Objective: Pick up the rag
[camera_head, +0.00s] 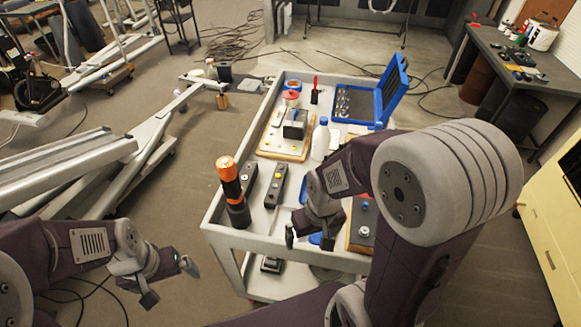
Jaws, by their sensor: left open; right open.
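I cannot make out a rag for certain in the head view. A small blue patch (315,239) shows behind my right gripper on the cart, mostly hidden, and I cannot tell what it is. My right gripper (308,240) is open over the near part of the grey cart (222,213), its fingers pointing down with nothing visible between them. My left gripper (169,282) is open and empty, left of the cart and over the floor.
An orange and black flashlight (231,185) stands at the cart's left edge. A white bottle (320,140), an open blue case (382,97) and a wooden board (267,145) with parts are farther back. A yellow cabinet (551,225) stands at the right.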

